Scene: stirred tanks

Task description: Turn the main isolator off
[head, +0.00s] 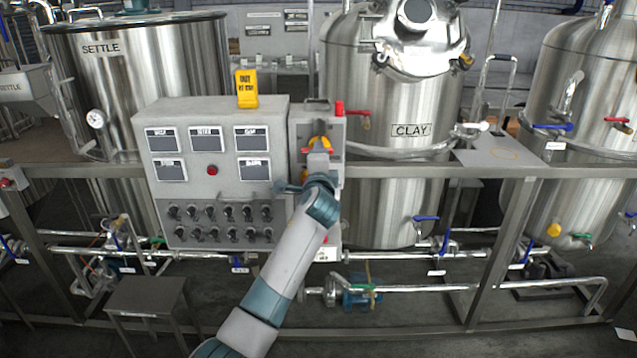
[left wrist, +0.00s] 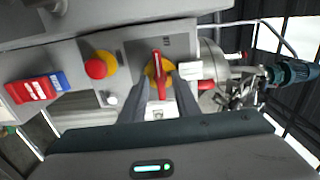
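The main isolator appears to be the red handle (left wrist: 157,72) on a round yellow plate (left wrist: 168,68), on the narrow grey box (head: 297,125) right of the control panel. My left gripper (head: 319,148) is at the front of this plate. In the left wrist view its two dark fingers (left wrist: 160,90) stand on either side of the handle, with a visible gap. My right gripper is not in view.
A red mushroom button on yellow (left wrist: 98,67) sits beside the isolator, with red (left wrist: 32,91) and blue tags beyond. The control panel (head: 218,108) with several knobs is at left. The CLAY tank (head: 390,190) stands behind at right. A frame rail (head: 440,172) runs across.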

